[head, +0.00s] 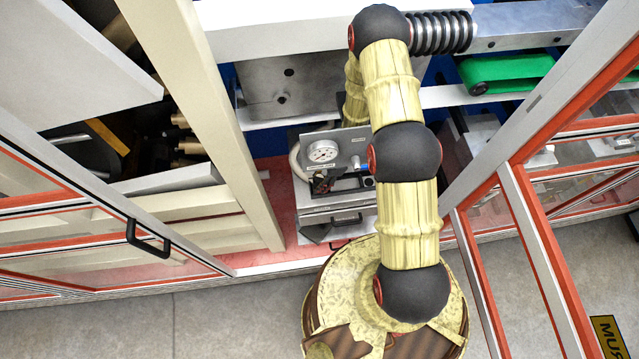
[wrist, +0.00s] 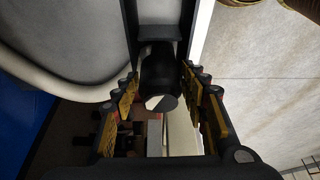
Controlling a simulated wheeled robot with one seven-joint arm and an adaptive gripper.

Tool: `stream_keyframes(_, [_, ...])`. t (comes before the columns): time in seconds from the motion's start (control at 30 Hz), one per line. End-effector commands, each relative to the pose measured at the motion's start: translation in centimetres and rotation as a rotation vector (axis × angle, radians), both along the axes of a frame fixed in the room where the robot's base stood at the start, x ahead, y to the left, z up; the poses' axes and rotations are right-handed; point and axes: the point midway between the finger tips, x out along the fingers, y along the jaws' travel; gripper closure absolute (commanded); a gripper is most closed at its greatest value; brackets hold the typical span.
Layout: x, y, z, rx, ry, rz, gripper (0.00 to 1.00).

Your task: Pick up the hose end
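In the wrist view my gripper (wrist: 159,90) shows two dark fingers with worn yellow pads, spread apart. A black, rounded cylindrical piece (wrist: 158,72) lies between the fingertips; it looks like the hose end, though I cannot be sure. Narrow gaps seem to remain on both sides of it. A thick whitish hose (wrist: 60,82) curves in from the left and passes behind the left finger towards this piece. In the head view a pale hose (head: 296,160) bends beside the gauge panel (head: 350,143). My gripper cannot be made out there, behind my yellow arm.
A round white gauge (head: 323,151) sits on the metal panel above a grey box. Red-framed glazed doors stand open at left (head: 95,225) and right (head: 535,240). A pale upright post (head: 215,110) stands left of the gauge. A green roller (head: 507,72) is at upper right.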

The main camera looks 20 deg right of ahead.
Motion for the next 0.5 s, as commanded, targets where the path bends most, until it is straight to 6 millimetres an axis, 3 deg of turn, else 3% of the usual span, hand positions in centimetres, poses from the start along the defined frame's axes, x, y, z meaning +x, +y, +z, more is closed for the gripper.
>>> stream_keyframes(0.5, [0.01,-0.01,0.01,0.000,0.000,0.000,0.88])
